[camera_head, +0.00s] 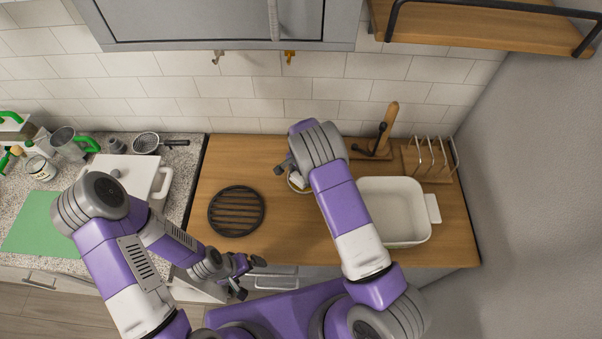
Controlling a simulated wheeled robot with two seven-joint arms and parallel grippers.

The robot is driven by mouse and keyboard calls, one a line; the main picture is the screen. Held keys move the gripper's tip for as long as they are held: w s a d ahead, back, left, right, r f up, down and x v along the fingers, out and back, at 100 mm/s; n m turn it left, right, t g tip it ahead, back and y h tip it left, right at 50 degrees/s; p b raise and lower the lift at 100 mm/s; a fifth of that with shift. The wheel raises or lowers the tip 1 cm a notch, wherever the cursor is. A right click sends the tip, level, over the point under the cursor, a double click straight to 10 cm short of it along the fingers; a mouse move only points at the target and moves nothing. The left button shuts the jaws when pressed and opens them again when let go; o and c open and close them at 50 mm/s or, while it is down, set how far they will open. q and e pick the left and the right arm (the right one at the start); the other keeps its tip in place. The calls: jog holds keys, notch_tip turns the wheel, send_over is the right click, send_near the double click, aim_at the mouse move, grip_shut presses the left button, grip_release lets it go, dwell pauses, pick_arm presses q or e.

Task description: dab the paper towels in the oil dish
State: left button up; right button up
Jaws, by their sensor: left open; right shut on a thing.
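My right arm reaches over the wooden counter, and its gripper (285,168) shows only in part beside my wrist. It is shut on a white, crumpled-looking piece, which appears to be the paper towels (297,178). They are at or just above a small round dish (296,189), which appears to be the oil dish. My forearm hides much of the dish, so I cannot tell whether the towels touch the oil. My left gripper (250,277) is open and empty, low in front of the counter's front edge.
A round black grate (236,211) lies left of the dish. A white rectangular baking dish (394,213) stands right of my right arm. A wooden stand (376,150) and a wire rack (430,160) are at the back. The counter (283,235) is bare between grate and arm.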

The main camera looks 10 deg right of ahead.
jog(key=shift+f+b, duration=0.45)
jog(key=shift+f, duration=0.05)
dwell(0.9)
jog(key=shift+s+f, duration=0.1)
dwell(1.5)
jog(key=shift+r+p, duration=1.1)
jog(key=shift+r, duration=2.5)
